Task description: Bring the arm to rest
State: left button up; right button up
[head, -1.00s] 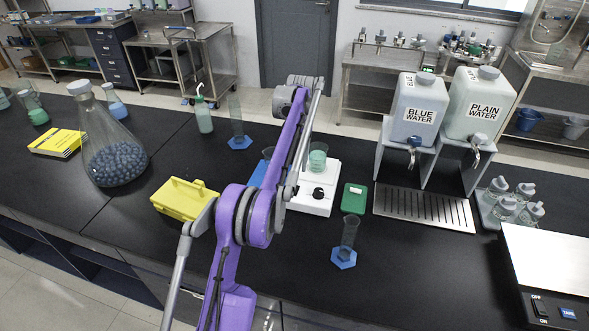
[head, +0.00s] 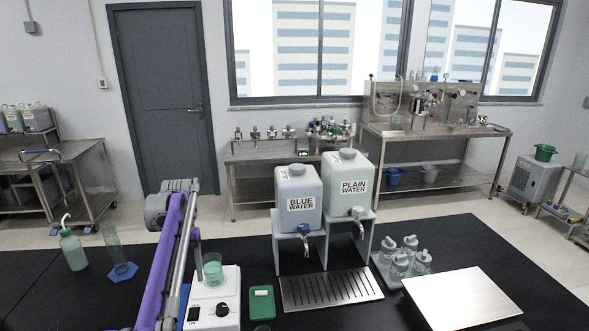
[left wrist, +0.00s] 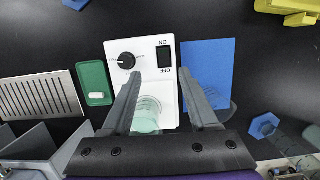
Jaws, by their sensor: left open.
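My left gripper (left wrist: 160,75) is open in the left wrist view, its two dark fingers spread over a white stirrer (left wrist: 149,60). A glass beaker of pale green liquid (left wrist: 147,116) shows between the fingers, with nothing pinched. I cannot tell the height of the fingers above it. In the head view my purple left arm (head: 170,260) rises at the lower left and its fingers cannot be made out. The stirrer (head: 215,315) and the beaker (head: 212,271) stand just right of the arm. My right gripper is not in view.
A green tray (left wrist: 94,75) with a small white bar lies beside the stirrer; a blue mat (left wrist: 207,58) is on its other side. The blue water (head: 300,190) and plain water (head: 346,180) dispensers stand behind a drip grate (head: 330,289). A squeeze bottle (head: 74,250) stands left.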

pick_arm(q)
jog(key=s+d+r+m+t+y, duration=0.1)
jog(key=s+d+t, duration=0.1)
jog(key=s+d, duration=0.4)
jog(key=s+d+r+t, duration=0.2)
jog(key=s+d+t, duration=0.15)
jog(key=s, duration=0.35)
jog(key=s+d+f+t, duration=0.1)
jog(key=s+d+f, duration=0.2)
jog(key=s+f, duration=0.2)
jog(key=s+d+f+m+t, duration=0.1)
jog(key=s+d+f+t, duration=0.1)
jog(key=s+f, duration=0.4)
jog(key=s+d, duration=0.1)
jog(key=s, duration=0.4)
jog(key=shift+s+d+f+m, duration=0.15)
jog(key=shift+s+m, duration=0.05)
jog(key=shift+m, duration=0.1)
jog(key=shift+t, duration=0.25)
